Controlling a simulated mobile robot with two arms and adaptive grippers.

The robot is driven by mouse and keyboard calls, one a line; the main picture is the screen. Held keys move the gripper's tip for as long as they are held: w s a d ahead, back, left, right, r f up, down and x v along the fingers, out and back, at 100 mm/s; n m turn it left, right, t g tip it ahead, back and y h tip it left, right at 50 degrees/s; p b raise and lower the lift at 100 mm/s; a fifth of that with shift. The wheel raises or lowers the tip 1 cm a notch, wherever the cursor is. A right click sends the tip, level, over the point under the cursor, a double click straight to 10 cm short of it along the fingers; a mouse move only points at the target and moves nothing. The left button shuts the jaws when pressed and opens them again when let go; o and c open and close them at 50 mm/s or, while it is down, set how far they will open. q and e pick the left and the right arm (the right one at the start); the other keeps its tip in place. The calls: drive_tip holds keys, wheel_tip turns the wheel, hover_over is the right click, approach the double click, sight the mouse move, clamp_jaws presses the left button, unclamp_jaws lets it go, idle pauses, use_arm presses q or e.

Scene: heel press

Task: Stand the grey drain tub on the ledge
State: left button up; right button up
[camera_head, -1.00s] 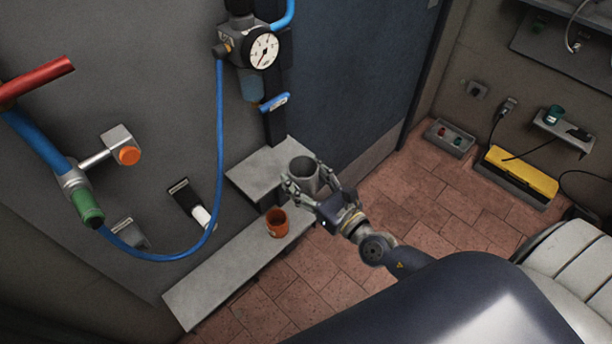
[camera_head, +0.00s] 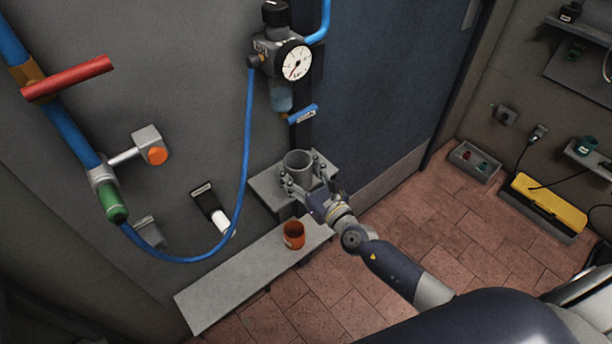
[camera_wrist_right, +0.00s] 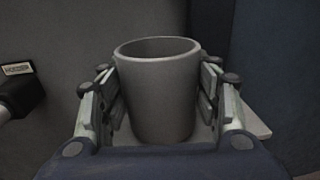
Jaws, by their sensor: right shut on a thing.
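The grey drain tub (camera_head: 299,161) is an open-topped, upright cylinder. My right gripper (camera_head: 301,171) is shut on it, with one finger on each side of its wall. In the right wrist view the tub (camera_wrist_right: 156,98) fills the space between the finger pads and looks empty near its rim. A small grey ledge (camera_head: 264,188) sticks out from the wall below the gauge, and the tub is over it. I cannot tell whether the tub's base touches the ledge, as the gripper hides it. My left gripper is not in view.
An orange cup (camera_head: 293,235) stands on a long, lower grey shelf (camera_head: 215,290), beside the ledge. A pressure gauge (camera_head: 296,62) with a bowl and a blue lever (camera_head: 302,114) hangs above the ledge. A blue hose (camera_head: 243,150) loops down the wall at left.

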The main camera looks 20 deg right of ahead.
sight(290, 167)
drive_tip(key=shift+a+f+b+x, duration=0.15)
drive_tip(key=shift+b+x, duration=0.15)
drive_tip(key=shift+x, duration=1)
drive_tip(key=shift+a+f+b+x, duration=0.15)
drive_tip(key=shift+b+x, duration=0.15)
drive_tip(key=shift+x, duration=1)
drive_tip(key=shift+s+f+b, duration=0.1)
drive_tip(key=shift+f+b, duration=0.3)
drive_tip(key=o, duration=1.1)
drive_tip(key=shift+d, duration=0.1)
drive_tip(key=v, duration=1.2)
